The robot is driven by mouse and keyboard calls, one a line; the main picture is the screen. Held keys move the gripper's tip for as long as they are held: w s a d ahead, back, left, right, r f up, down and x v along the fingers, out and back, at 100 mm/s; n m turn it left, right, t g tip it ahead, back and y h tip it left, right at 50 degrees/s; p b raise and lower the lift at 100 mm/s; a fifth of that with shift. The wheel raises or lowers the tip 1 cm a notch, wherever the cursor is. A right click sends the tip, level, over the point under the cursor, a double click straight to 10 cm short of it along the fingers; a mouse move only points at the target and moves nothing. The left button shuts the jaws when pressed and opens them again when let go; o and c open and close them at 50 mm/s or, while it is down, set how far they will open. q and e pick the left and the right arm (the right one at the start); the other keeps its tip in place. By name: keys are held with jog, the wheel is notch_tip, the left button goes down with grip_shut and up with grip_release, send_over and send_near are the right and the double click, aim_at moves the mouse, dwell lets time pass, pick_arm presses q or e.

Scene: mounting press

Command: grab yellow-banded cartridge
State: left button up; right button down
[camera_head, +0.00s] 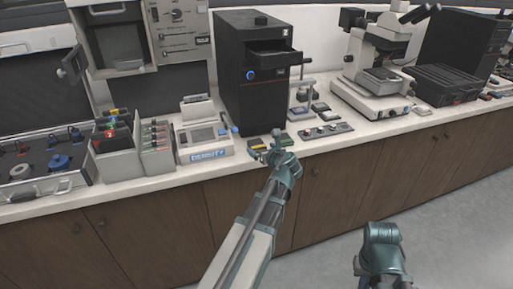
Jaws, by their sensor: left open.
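A small dark cartridge with a yellow band (258,147) lies on the white counter (225,168) near its front edge, in front of the black press (254,80). My left gripper (268,152) is open and reaches over the counter edge at the cartridge. Its fingers partly cover the cartridge, and the view is too small to tell whether they touch it. My right arm (384,250) shows at the bottom right, low over the floor; its gripper cannot be made out.
A small console with a screen (204,137) and grey bins with coloured-tipped items (116,150) stand to the left. A plate with knobs (325,130) lies close on the right, with a microscope (376,75) beyond. Wooden cabinets (330,190) front the counter.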

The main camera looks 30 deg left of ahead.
aim_at(257, 145)
pick_arm(q)
jog(key=b+x, duration=0.2)
jog(key=x, duration=0.3)
jog(key=shift+w+f, duration=0.15)
jog(key=shift+w, duration=0.05)
jog(key=c, duration=1.3)
jog(key=shift+c, duration=0.2)
